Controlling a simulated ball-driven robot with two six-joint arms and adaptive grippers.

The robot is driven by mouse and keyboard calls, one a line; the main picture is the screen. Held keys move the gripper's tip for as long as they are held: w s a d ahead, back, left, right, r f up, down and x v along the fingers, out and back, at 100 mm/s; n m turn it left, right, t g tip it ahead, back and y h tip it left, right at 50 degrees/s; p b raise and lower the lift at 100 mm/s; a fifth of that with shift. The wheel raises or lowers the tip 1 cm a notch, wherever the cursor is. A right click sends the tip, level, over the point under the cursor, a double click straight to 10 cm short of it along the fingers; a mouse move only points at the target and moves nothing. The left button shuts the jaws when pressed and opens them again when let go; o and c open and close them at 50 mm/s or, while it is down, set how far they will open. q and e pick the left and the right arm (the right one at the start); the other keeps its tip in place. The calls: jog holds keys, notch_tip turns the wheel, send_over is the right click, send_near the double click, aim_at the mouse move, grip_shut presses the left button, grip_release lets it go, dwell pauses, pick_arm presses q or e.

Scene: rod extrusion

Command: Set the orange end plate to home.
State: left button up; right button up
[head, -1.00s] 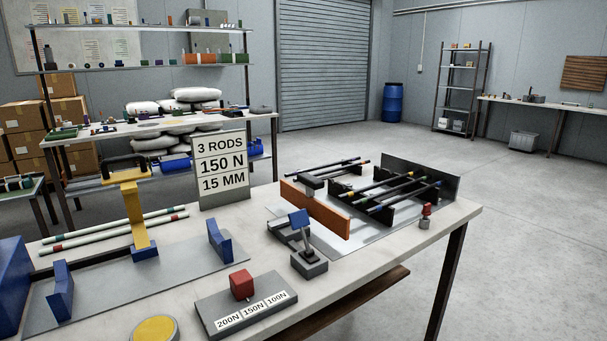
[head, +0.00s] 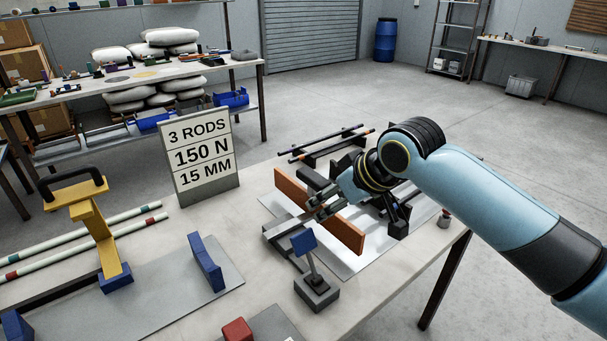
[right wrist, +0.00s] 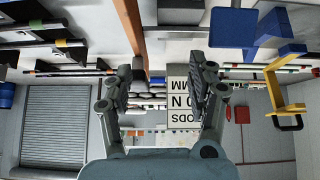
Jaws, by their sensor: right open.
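The orange end plate (head: 347,234) stands upright on the rig's pale base plate (head: 365,258) in the head view. My right gripper (head: 312,212) reaches in from the right, its fingers above or near the middle of the plate and covering part of it. It is open and appears to hold nothing. In the right wrist view, which is upside down, the gripper's two fingers (right wrist: 162,82) are spread wide. The orange plate also shows there as a band (right wrist: 131,22) at the top, left of centre. I cannot tell whether the fingers touch it. My left gripper is out of view.
A blue-topped lever (head: 304,243) on a grey block stands just in front of the plate. Dark rods (head: 320,146) lie behind it, partly hidden by my arm. A sign (head: 201,157) and yellow stand (head: 98,235) are left. The table's right edge is close to the rig.

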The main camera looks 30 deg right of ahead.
jog(key=t, duration=0.1)
send_near(306, 181)
jog(key=w+d+f, duration=0.1)
jog(key=w+f, duration=0.1)
jog(key=shift+w+d+m, duration=0.3)
jog(key=shift+d, duration=0.1)
jog(key=b+x, duration=0.1)
jog(key=x, duration=0.9)
jog(key=shift+a, duration=0.1)
grip_shut()
